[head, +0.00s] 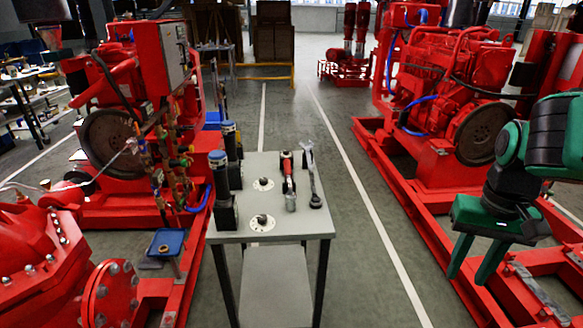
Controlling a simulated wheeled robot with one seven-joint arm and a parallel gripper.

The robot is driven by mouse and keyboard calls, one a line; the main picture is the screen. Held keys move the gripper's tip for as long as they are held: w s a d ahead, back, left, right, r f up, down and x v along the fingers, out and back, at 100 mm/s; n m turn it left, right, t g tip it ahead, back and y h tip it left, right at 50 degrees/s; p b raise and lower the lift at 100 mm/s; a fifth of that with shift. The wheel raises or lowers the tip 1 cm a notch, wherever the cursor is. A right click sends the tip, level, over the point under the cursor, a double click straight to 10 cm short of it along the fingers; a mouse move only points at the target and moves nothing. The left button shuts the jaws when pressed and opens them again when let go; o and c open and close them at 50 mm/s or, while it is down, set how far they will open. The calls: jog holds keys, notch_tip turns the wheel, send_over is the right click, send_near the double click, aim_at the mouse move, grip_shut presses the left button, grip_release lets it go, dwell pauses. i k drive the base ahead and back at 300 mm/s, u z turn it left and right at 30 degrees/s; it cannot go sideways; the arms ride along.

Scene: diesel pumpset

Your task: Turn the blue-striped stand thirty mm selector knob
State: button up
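A grey table (300,228) stands in the middle of the head view. Two round white plates, a far plate (263,184) and a near plate (262,222), lie on its top, each with a small dark knob at its centre. Two dark upright blocks with blue tops, a far one (231,145) and a near one (222,185), stand along the table's left edge. I cannot tell which part is the blue-striped stand, or how either knob is turned. My green gripper (467,276) hangs at the right, fingers downward, apart and empty, well away from the table.
A red-and-black tool (288,180) and a grey wrench-like tool (311,178) lie on the table's right part. Red engine frames stand left and right, the right frame (405,200) behind my gripper. Grey floor (365,245) is clear right of the table.

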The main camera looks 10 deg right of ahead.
aim_at(264, 181)
jog(key=z, duration=0.05)
jog(key=i, duration=0.85)
jog(key=u, duration=0.4)
